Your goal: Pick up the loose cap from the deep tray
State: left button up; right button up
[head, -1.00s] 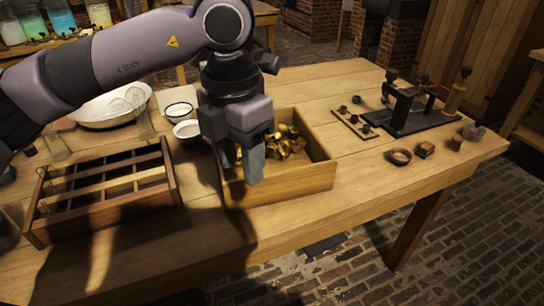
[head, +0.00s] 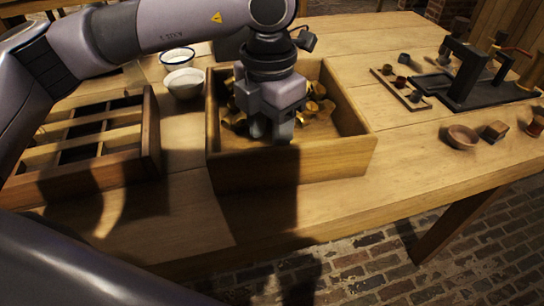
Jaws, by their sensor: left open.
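The deep tray (head: 297,165) is an open wooden box on the table in the head view. The gripper hides some of the pieces. My right gripper is not in view.
A divided wooden rack (head: 150,140) stands left of the tray. At right are a dark press stand (head: 470,85), a small parts tray (head: 402,90) and a round wooden dish (head: 462,137). The table front is clear.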

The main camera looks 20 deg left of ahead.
pick_arm(q)
notch_tip(320, 180, down, 2)
jog(key=shift+f, duration=0.35)
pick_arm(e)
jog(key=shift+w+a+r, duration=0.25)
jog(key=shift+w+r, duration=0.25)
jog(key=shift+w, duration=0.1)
pick_arm(q)
grip_shut()
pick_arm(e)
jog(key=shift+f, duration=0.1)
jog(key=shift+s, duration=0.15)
